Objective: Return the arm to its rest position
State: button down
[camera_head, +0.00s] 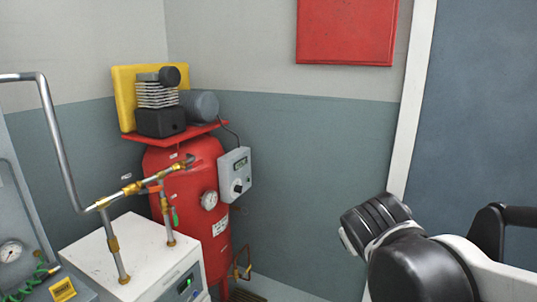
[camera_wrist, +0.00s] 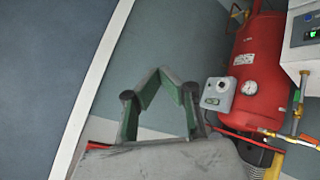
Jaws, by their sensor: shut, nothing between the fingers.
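My gripper (camera_wrist: 161,76) is shut and empty in the wrist view. Its green-lined fingers meet at the tips in front of the grey wall, with nothing between them. In the head view, part of my black and white arm shows at the lower right, in front of the white door frame and grey-blue door. I cannot make out the fingers in that view. The arm stands apart from the red compressor tank (camera_head: 184,188), which also shows in the wrist view (camera_wrist: 259,70) to the right of the fingers.
A grey control box (camera_head: 235,174) is mounted on the tank. A white cabinet (camera_head: 118,262) with brass-fitted pipes (camera_head: 137,187) stands in front at left. A red wall panel (camera_head: 346,30) hangs above. The wall between tank and door frame (camera_head: 413,95) is clear.

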jog(key=s+d+f+m+g+y+p, duration=0.1)
jog(key=s+f+m+g+y+p, duration=0.2)
jog(key=s, duration=1.1)
jog(key=w+a+r+m+t+y+b, duration=0.1)
jog(key=w+a+r+m+y+b, duration=0.15)
jog(key=w+a+m+y, duration=0.75)
jog(key=w+a+r+m+t+y+b, duration=0.1)
jog(key=w+a+m+b, duration=0.2)
jog(key=w+a, duration=1.3)
jog(key=w+a+f+m+t+y+b, duration=0.1)
jog(key=w+a+f+m+y, duration=0.15)
jog(key=a+f+m, duration=0.35)
jog(key=w+a+f+m+t+y+b, duration=0.1)
jog(key=w+a+f+m+y, duration=0.2)
jog(key=a, duration=0.5)
jog(key=w+a+f+m+y+b, duration=0.1)
jog(key=w+a+f+m, duration=0.25)
jog(key=a+m, duration=0.35)
jog(key=w+a+r+n+b, duration=0.1)
jog(key=w+a+r+b, duration=0.1)
jog(key=w+a+r, duration=0.3)
jog(key=a, duration=0.3)
jog(key=shift+a+r, duration=0.15)
jog(key=shift+r, duration=0.25)
